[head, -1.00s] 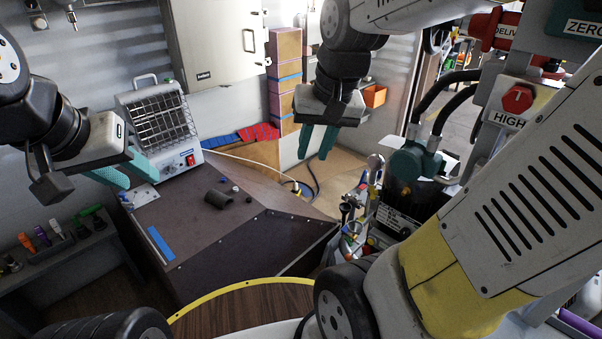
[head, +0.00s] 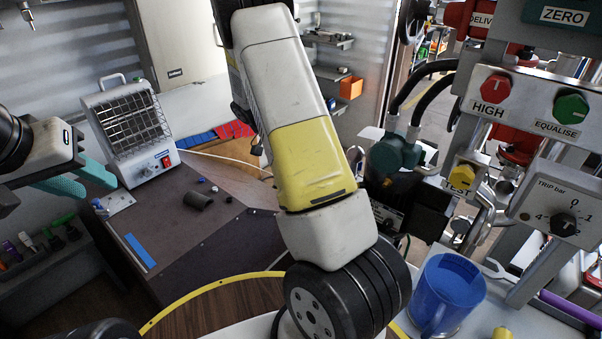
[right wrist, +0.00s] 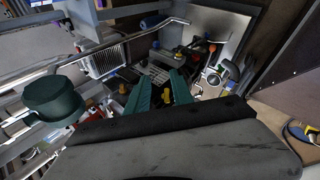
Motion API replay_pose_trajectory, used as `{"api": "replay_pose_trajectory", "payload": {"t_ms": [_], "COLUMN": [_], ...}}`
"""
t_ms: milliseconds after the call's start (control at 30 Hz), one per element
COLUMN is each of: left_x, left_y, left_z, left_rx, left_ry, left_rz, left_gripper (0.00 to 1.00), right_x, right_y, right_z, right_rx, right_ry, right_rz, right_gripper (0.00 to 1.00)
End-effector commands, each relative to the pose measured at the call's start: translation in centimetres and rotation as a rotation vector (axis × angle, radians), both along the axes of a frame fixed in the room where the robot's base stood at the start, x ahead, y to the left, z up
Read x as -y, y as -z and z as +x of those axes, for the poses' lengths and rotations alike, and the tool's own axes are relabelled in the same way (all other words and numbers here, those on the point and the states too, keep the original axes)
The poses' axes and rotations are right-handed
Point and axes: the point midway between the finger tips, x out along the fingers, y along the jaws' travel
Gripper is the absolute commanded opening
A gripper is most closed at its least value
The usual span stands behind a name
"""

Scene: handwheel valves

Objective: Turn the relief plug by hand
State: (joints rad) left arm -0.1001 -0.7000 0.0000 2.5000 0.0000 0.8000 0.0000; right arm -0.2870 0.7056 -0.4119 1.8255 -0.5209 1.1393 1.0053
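The valve panel stands at the right of the head view, with a red HIGH knob (head: 496,89), a green EQUALISE knob (head: 571,108), a yellow TEST knob (head: 465,174) and a TRIP bar dial (head: 564,224). No label reading relief plug shows, so I cannot tell which part it is. My left gripper (head: 101,187) is at the left edge, teal fingers apart and empty, far from the panel. My right gripper is outside the head view. In the right wrist view my right gripper (right wrist: 160,78) has its fingers apart, nothing clearly between them.
My right arm crosses the middle of the head view, hiding part of the room. A blue mug (head: 448,290) stands below the panel. A heater (head: 128,125) stands on the dark bench (head: 225,238). A dark green round part (right wrist: 54,98) is left in the right wrist view.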

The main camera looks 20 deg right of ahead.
Motion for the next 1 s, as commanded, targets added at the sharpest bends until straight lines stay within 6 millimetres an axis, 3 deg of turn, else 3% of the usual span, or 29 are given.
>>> {"api": "replay_pose_trajectory", "payload": {"t_ms": [33, 200, 500, 700, 1000], "left_x": [0.0, 0.0, 0.0, 0.0, 0.0], "left_y": [0.0, 0.0, 0.0, 0.0, 0.0], "left_z": [0.0, 0.0, 0.0, 0.0, 0.0], "left_rx": [0.0, 0.0, 0.0, 0.0, 0.0], "left_ry": [0.0, 0.0, 0.0, 0.0, 0.0], "left_rz": [0.0, 0.0, 0.0, 0.0, 0.0], "left_gripper": [0.36, 0.36, 0.36, 0.36, 0.36], "right_x": [0.8, 3.4, 6.4, 6.9, 8.3], "right_y": [1.6, 5.3, 10.6, 12.3, 12.5], "right_z": [0.4, 1.8, 4.2, 5.2, 5.0], "right_rx": [-0.029, -0.069, -0.044, -0.003, 0.005], "right_ry": [0.008, 0.024, -0.062, -0.123, -0.132], "right_rz": [-0.076, -0.339, -0.78, -0.928, -0.951], "right_gripper": [0.28, 0.28, 0.28, 0.28, 0.28]}}
